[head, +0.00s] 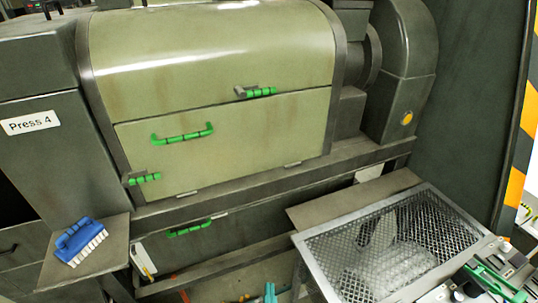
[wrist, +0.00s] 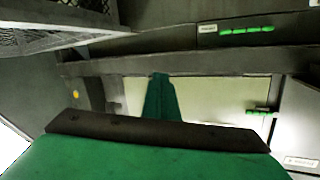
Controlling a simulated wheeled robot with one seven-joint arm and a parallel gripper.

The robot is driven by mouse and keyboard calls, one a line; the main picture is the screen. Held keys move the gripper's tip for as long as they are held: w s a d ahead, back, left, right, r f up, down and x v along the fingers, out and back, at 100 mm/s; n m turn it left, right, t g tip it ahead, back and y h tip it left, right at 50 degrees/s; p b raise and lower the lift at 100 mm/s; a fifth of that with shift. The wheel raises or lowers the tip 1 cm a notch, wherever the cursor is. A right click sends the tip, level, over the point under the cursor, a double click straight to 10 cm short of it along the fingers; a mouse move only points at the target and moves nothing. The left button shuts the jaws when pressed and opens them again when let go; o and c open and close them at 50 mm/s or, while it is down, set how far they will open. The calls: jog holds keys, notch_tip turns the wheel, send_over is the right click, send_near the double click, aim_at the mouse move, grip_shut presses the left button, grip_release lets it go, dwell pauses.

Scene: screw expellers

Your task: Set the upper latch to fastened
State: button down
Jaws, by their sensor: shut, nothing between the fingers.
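The upper latch (head: 260,92) has a green ribbed grip on a grey mount. It lies nearly level along the seam between the rounded hood and the pale green door (head: 235,135). I cannot tell from its pose whether it is fastened. A second green latch (head: 144,179) sits at the door's lower left; it also shows in the upside-down wrist view (wrist: 262,111). My gripper (wrist: 160,78) shows as closed green fingers, empty and apart from the press. The upper latch is not visible in the wrist view, where my gripper's body covers much of the picture.
A green bar handle (head: 183,134) is on the door, and another (head: 188,228) is on the lower panel. A mesh-covered tray (head: 425,235) juts out at the right front. A blue brush (head: 80,240) lies on a small shelf (head: 112,258) at left.

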jog(key=w+d+r+n+t+y, duration=0.1)
jog(key=w+d+r+y, duration=0.2)
jog(key=w+r, duration=1.7)
jog(key=w+d+r+n+y, duration=0.1)
jog(key=w+r+n, duration=0.1)
jog(key=r, duration=1.2)
jog(key=w+d+r+n+y, duration=0.1)
jog(key=w+r+n+y, duration=0.1)
jog(key=r, duration=1.2)
jog(key=shift+w+r+n+g+y, duration=0.3)
jog(key=shift+r+n+g, duration=0.1)
jog(key=shift+n, duration=0.5)
jog(key=shift+d, duration=0.1)
jog(key=w+a+f, duration=0.1)
jog(key=w+f, duration=0.1)
jog(key=w, duration=0.3)
jog(key=w+a+f, duration=0.2)
jog(key=w, duration=0.3)
jog(key=shift+a+f, duration=0.25)
jog(key=shift+a, duration=0.05)
